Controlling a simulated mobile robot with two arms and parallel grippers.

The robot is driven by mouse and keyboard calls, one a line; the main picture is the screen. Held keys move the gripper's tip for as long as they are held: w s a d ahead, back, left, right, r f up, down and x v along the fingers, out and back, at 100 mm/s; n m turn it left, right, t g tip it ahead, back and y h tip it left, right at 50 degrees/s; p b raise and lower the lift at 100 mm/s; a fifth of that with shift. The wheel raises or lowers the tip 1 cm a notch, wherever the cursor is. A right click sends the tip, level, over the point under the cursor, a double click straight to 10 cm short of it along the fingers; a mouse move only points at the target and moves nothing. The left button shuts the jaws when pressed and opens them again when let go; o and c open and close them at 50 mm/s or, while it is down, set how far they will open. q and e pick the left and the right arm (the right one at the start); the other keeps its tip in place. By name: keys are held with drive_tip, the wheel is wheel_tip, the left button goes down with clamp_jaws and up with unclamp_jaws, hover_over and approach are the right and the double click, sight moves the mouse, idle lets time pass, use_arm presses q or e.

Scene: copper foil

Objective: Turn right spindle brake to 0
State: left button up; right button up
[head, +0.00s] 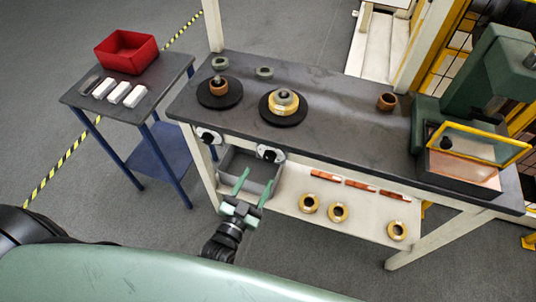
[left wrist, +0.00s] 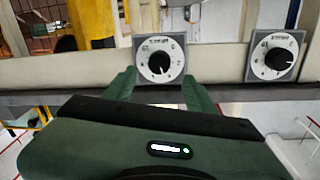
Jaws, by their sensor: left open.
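The right spindle brake (head: 269,154) is a black knob on a pale square dial plate, on the workbench's front edge below the larger spindle. It also shows in the left wrist view (left wrist: 159,62), where the scene seems upside down; its pale pointer mark points low there, but I cannot read its setting. The left spindle brake (head: 208,136) is a similar dial, at the right in the left wrist view (left wrist: 277,57). My left gripper (head: 253,184) is open and empty, below and in front of the right brake. Its fingers (left wrist: 160,88) point toward that dial, apparently without touching the knob.
The workbench (head: 340,118) carries two black spindle discs, one with a copper-coloured pot and one with a foil roll (head: 284,101). A grey bin (head: 262,171) and several foil rolls are on the lower shelf. A side table with a red bin (head: 127,51) stands left.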

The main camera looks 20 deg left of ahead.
sight(268, 160)
use_arm(q)
drive_tip(key=w, duration=0.2)
drive_tip(key=shift+w+d+r, duration=0.1)
drive_tip(key=shift+w+d, duration=0.1)
drive_tip(key=shift+w, duration=0.15)
drive_tip(key=w, duration=0.2)
drive_tip(key=shift+w+d, duration=0.15)
drive_tip(key=shift+w, duration=0.15)
drive_tip(key=shift+w+p, duration=0.3)
drive_tip(key=shift+w, duration=0.05)
drive_tip(key=shift+w+f, duration=0.2)
drive_tip(key=c, duration=0.9)
clamp_jaws()
use_arm(e)
drive_tip(key=shift+s+r, duration=0.3)
drive_tip(key=shift+s, duration=0.3)
